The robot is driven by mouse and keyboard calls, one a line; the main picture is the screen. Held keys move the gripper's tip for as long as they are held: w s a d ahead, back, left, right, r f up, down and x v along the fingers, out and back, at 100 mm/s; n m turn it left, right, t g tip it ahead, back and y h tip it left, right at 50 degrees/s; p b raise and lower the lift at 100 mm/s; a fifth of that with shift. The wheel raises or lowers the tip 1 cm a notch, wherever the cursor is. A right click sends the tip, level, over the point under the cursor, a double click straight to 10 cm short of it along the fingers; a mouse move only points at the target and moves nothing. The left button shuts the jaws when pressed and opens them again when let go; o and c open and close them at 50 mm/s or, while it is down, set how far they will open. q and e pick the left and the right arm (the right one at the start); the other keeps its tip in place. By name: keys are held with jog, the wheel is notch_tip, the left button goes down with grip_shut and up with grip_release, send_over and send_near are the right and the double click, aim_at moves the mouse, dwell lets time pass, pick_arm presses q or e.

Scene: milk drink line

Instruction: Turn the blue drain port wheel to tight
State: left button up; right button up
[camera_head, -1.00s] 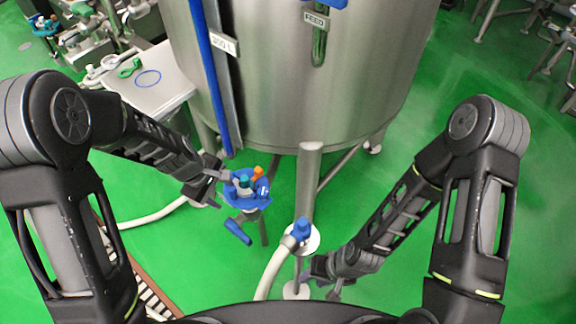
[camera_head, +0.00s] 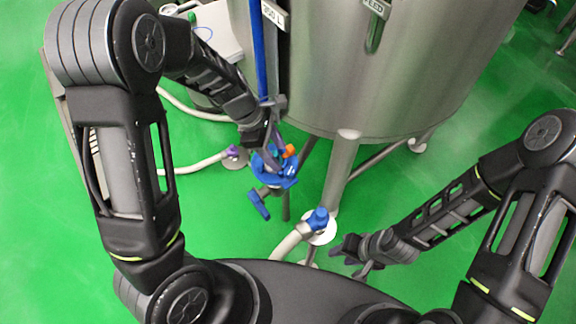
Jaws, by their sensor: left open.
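A blue wheel-like part (camera_head: 287,181), with small orange and teal pieces on top, sits below the left side of the steel tank. A blue lever (camera_head: 258,204) hangs under it. My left gripper (camera_head: 272,142) is open at the wheel's upper left edge, pointing down, and its fingers overlap part of it. I cannot tell whether they touch it. My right gripper (camera_head: 348,258) is open and empty above the floor, right of a smaller blue valve knob (camera_head: 318,219) on a pale hose.
The steel tank (camera_head: 400,70) fills the upper middle, with legs (camera_head: 342,170) reaching down to the green floor. A blue vertical tube (camera_head: 257,50) runs down its left side. Pale hoses (camera_head: 200,164) lie at the left. Open floor (camera_head: 440,180) lies at the right.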

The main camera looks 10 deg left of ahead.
aim_at(290, 170)
pick_arm(q)
jog(key=b+x, duration=0.1)
jog(key=x, duration=0.6)
jog(key=shift+d+f, duration=0.1)
jog(key=shift+f, duration=0.3)
grip_shut()
